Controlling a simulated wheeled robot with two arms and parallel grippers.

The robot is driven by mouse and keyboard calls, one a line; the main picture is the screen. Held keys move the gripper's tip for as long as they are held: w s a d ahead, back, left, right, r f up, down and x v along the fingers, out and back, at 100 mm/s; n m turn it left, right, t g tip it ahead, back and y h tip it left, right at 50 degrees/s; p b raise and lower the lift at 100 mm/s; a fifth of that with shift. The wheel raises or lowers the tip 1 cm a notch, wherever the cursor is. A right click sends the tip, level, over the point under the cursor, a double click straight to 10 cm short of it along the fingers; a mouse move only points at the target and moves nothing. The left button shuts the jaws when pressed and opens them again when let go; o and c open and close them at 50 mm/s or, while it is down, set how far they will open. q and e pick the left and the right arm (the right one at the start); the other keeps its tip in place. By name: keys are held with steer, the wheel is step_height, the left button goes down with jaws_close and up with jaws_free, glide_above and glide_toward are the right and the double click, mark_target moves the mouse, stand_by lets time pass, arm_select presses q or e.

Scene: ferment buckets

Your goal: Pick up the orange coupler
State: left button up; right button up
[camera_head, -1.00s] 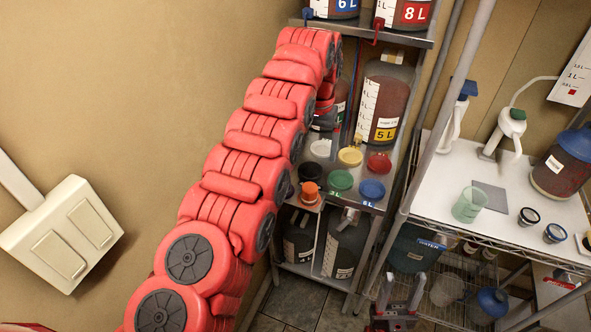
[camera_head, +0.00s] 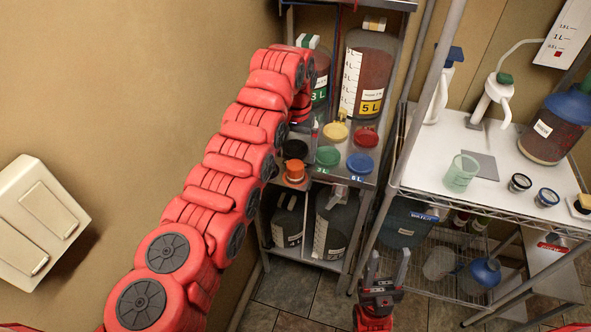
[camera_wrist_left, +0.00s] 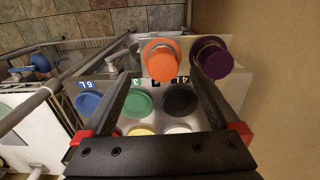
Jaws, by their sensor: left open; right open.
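The orange coupler (camera_head: 295,169) sits at the front left of the metal rack's shelf, in front of a black lid (camera_head: 295,149). In the left wrist view the orange coupler (camera_wrist_left: 162,58) lies beyond the fingertips, between their lines, beside a dark purple coupler (camera_wrist_left: 212,60). My left gripper (camera_wrist_left: 160,78) is open and empty, over the coloured lids; the coupler is apart from it. In the head view its jaws are partly hidden by my arm and small against the rack. My right gripper (camera_head: 385,268) is open and empty, low in front of the rack.
Green (camera_head: 328,156), blue (camera_head: 360,163), red (camera_head: 366,137) and yellow (camera_head: 336,131) lids lie on the same shelf. Large bottles (camera_head: 368,75) stand behind them. A wire cart (camera_head: 440,190) with a post is close on the right, a wall on the left.

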mark_target(295, 165)
arm_select(q)
steer(key=shift+w+a+f, duration=0.1)
steer(key=shift+f, duration=0.35)
steer(key=shift+f+p, duration=0.25)
steer(key=shift+p, duration=0.2)
steer(key=f, duration=0.1)
steer(key=f+p, duration=0.2)
steer(key=f, duration=0.1)
steer(key=shift+w+f, duration=0.1)
steer(key=shift+w, duration=0.15)
steer(key=shift+f, duration=0.2)
jaws_close()
